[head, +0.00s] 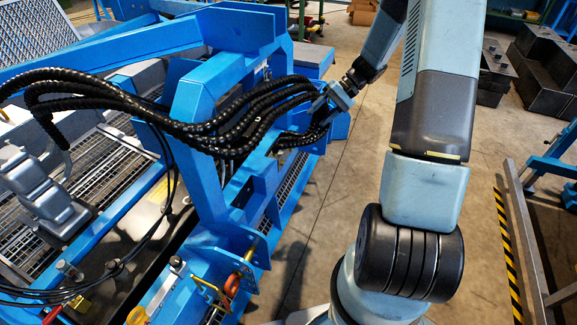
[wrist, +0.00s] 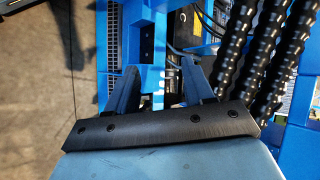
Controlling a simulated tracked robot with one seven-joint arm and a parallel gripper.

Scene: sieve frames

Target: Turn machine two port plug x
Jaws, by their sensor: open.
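A blue machine (head: 190,105) with a heavy blue frame fills the left of the head view. Its blue frame also shows beyond my gripper in the wrist view (wrist: 172,43). My gripper (head: 338,98) is at the machine's right side, close to the ends of the black hoses. In the wrist view, the two fingers of my gripper (wrist: 158,72) are apart with nothing held between them. A black block (wrist: 147,40) on the blue frame shows beyond the fingers. I cannot make out the port plug for certain in either view.
Thick black ribbed hoses (head: 205,128) run across the machine to my gripper's left; they stand close at the right of the wrist view (wrist: 232,62). Concrete floor (head: 345,190) is open right of the machine. Dark metal boxes (head: 545,62) stand at the far right.

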